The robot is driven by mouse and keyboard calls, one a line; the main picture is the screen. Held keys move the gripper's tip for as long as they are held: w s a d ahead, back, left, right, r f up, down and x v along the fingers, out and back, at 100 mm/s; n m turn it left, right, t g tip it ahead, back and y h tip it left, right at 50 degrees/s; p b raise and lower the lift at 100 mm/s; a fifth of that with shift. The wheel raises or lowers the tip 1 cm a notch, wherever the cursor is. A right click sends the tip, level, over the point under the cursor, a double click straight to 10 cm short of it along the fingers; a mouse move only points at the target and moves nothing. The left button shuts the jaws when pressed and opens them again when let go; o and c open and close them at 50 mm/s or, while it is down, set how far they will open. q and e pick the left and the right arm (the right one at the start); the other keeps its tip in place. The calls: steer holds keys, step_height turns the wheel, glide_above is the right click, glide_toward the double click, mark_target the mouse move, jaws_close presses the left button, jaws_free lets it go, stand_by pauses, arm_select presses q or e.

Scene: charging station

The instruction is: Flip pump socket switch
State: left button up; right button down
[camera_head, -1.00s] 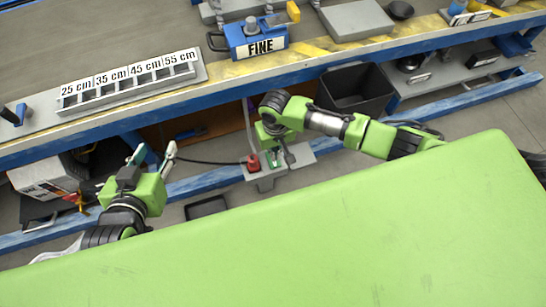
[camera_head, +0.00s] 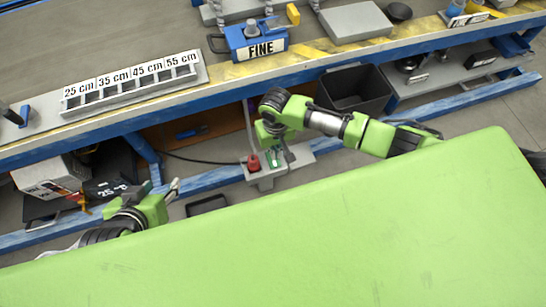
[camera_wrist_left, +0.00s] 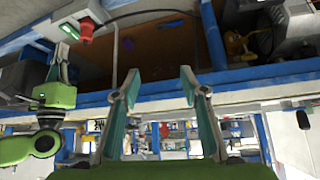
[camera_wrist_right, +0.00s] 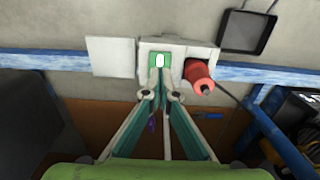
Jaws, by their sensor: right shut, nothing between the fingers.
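The pump socket box (camera_head: 262,183) is grey and sits low by the blue beam under the bench. A red plug (camera_wrist_right: 199,76) is in it, beside a green switch (camera_wrist_right: 160,59) with a bright white part. My right gripper (camera_wrist_right: 160,78) is shut and empty, its fingertips at the lower edge of the switch; I cannot tell whether they touch it. In the head view the right gripper (camera_head: 276,157) partly hides the switch. My left gripper (camera_wrist_left: 161,76) is open and empty, away from the box. In the head view the left gripper (camera_head: 164,190) is left of the box.
The blue-framed bench (camera_head: 290,72) stands above the box. A black bin (camera_head: 355,90) is to the right of the box. A black cable (camera_head: 200,160) runs left from the plug. A black tray (camera_head: 207,205) lies on the floor. My green body fills the foreground.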

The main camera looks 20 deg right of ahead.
steer(key=shift+r+p, duration=0.4)
steer(key=shift+p, duration=0.1)
steer(key=shift+r+p, duration=0.35)
steer(key=shift+p, duration=0.1)
arm_select(q)
steer(key=s+a+f+g, duration=0.1)
steer(key=s+g, duration=0.1)
steer(key=s, duration=0.2)
steer(key=s+a+f+g+y, duration=0.1)
steer(key=s+f+g, duration=0.1)
steer(key=s, duration=0.3)
steer(key=shift+a, duration=0.4)
